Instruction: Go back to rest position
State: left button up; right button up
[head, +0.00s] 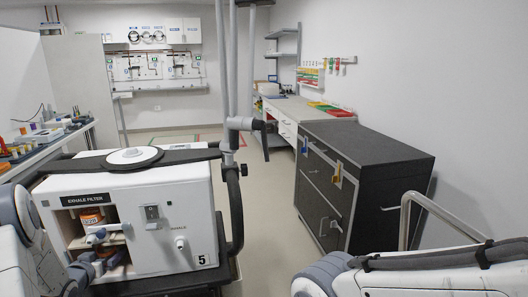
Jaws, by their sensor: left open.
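My left arm comes in at the lower left, in front of the white ventilator (165,225). My left gripper (86,268) shows small and partly cut off near the ventilator's lower left front, just below the open compartment. It is open, and I see nothing held in it. The compartment, under the "EXHALE FILTER" label (88,199), holds an orange part (91,217) and a pale blue-grey fitting (97,238). I cannot tell whether the gripper touches the ventilator. My right arm crosses the lower right corner; its gripper is out of view.
A black drawer cabinet (365,150) stands right of the ventilator, with open floor (270,215) between them. A metal rail (420,200) rises at the right. A bench with small items (45,135) is at the left. A wall panel (155,68) and side counter (295,108) are farther back.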

pick_arm(q)
jog(key=p+v, duration=0.1)
jog(key=v, duration=0.9)
jog(key=b+x, duration=0.1)
jog(key=x, duration=1)
jog(key=shift+w, duration=0.1)
jog(key=shift+s+r+p, duration=0.2)
jog(key=shift+r+p, duration=0.05)
jog(key=shift+r, duration=0.2)
jog(key=shift+s+r+p, duration=0.15)
jog(key=shift+r+p, duration=0.1)
jog(key=shift+r, duration=0.25)
jog(key=s+d, duration=0.4)
jog(key=s, duration=1)
jog(key=w+d+r+m+h+p, duration=0.2)
jog(key=d+r+p, duration=0.3)
jog(key=p, duration=0.3)
jog(key=shift+d+r+m+h, duration=0.2)
jog(key=shift+r+m+h, duration=0.2)
jog(key=shift+r+h, duration=0.3)
jog(key=shift+w+f, duration=0.1)
jog(key=shift+w, duration=0.05)
